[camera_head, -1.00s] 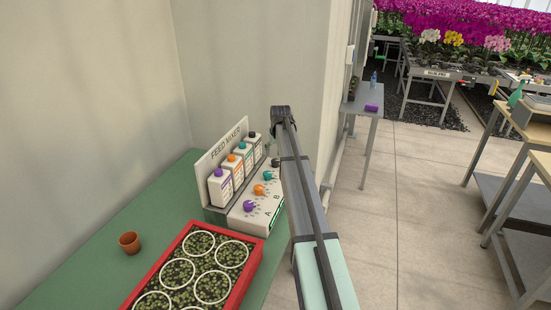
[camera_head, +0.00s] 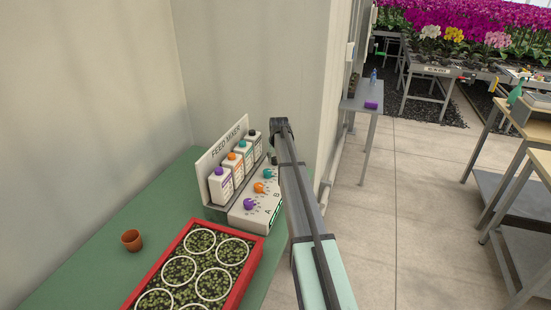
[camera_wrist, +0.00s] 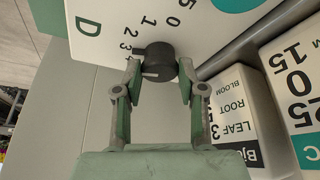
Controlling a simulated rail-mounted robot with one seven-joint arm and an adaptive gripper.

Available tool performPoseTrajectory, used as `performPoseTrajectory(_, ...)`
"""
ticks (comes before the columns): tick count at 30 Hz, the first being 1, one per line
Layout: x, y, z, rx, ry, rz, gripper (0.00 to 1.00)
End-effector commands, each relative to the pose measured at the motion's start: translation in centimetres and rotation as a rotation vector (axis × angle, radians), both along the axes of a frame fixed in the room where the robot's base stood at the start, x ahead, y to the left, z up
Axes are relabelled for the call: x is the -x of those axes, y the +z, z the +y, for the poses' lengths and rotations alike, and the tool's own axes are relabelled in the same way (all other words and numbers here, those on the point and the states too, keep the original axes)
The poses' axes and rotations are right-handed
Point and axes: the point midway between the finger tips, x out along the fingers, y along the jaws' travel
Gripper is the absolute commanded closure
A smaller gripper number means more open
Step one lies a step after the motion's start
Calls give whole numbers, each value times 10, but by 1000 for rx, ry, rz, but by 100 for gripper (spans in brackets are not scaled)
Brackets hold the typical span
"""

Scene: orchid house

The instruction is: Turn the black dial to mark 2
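The black dial (camera_wrist: 160,64) sits on the white sloping panel (camera_wrist: 105,28) marked D, in the upper middle of the wrist view. Its short nub points left, near the printed 3; the exact mark is hard to tell. The numbers 0, 1, 2 and 3 curve around it. My gripper (camera_wrist: 159,72) has its two green-grey fingers parted, one tip on each side of the dial, with no clear grip on it. In the head view my arm reaches over the feed mixer (camera_head: 237,214), and my gripper and much of the black dial are hidden or too small to read.
Purple (camera_head: 250,204), orange (camera_head: 259,187) and teal (camera_head: 268,174) dials line the panel. Labelled bottles (camera_head: 219,188) stand behind them, and close beside my gripper in the wrist view (camera_wrist: 235,115). A red tray (camera_head: 262,243) and a terracotta pot (camera_head: 131,241) are on the green bench (camera_head: 85,270).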

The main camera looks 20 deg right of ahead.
Motion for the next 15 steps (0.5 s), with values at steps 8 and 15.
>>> performPoseTrajectory(8,0,-1,0,-1,-9,1,95)
performPoseTrajectory(15,0,-2,1,0,-86,1,95)
